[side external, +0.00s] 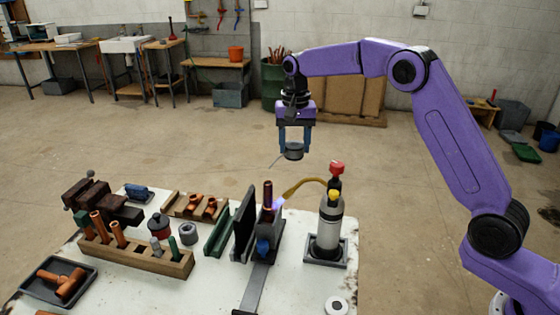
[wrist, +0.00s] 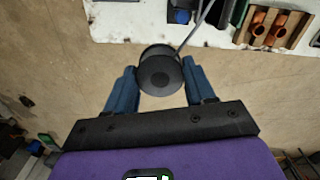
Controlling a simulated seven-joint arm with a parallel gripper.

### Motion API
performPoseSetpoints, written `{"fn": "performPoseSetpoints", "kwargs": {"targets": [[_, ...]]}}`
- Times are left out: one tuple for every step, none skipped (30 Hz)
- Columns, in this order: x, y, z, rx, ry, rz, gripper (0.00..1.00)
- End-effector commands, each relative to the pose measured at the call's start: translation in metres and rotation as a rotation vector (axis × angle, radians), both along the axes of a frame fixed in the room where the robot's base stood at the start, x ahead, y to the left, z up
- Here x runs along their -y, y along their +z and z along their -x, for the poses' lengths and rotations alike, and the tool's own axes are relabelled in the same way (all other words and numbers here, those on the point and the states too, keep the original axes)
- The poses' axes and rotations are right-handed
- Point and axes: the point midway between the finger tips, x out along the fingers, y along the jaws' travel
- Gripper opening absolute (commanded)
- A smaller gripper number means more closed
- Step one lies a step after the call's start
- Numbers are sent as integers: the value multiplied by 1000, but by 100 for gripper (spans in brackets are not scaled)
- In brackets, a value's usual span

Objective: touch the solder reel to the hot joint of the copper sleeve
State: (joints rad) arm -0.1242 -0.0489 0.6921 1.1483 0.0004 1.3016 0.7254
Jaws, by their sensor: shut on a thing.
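My gripper (side external: 294,147) is shut on the solder reel (side external: 293,151), a dark grey spool with a thin wire end sticking out to the lower left. It hangs in the air beyond the table's far edge, above and behind the copper sleeve. In the wrist view the reel (wrist: 160,73) sits between my blue fingers. The copper sleeve (side external: 267,193) stands upright in a dark holder on the table. A torch (side external: 328,225) with a brass neck stands right of it in a tray, its bluish flame at the sleeve. The reel and its wire are apart from the sleeve.
A green plate (side external: 218,234) and a dark upright panel (side external: 244,225) stand just left of the sleeve. A wooden rack (side external: 135,253) with copper tubes, a fittings tray (side external: 196,206) and a dark tray (side external: 58,280) are further left. The air around the reel is free.

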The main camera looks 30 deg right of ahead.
Motion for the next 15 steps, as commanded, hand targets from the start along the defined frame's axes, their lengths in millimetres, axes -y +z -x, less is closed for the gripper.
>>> {"fn": "performPoseSetpoints", "kwargs": {"targets": [[12, 0, -6, 3, 22, -1, 12], [17, -1, -9, 2, 38, -1, 12], [24, -1, -12, 3, 55, -1, 12], [30, -1, -14, 1, 70, 0, 12], [34, -1, -16, 1, 83, 0, 12], [40, -2, -18, 1, 98, 0, 12], [45, -2, -20, 1, 109, 0, 12], [48, -3, -21, 1, 120, 0, 12], [44, -13, -19, -3, 121, -1, 12], [44, -17, -19, -2, 120, 0, 12], [44, -22, -19, -3, 120, -1, 12], [44, -26, -19, -2, 119, 0, 12], [44, -30, -19, -2, 118, 0, 12], [44, -36, -19, -2, 118, 0, 12], [44, -41, -19, -2, 117, 0, 12]]}}
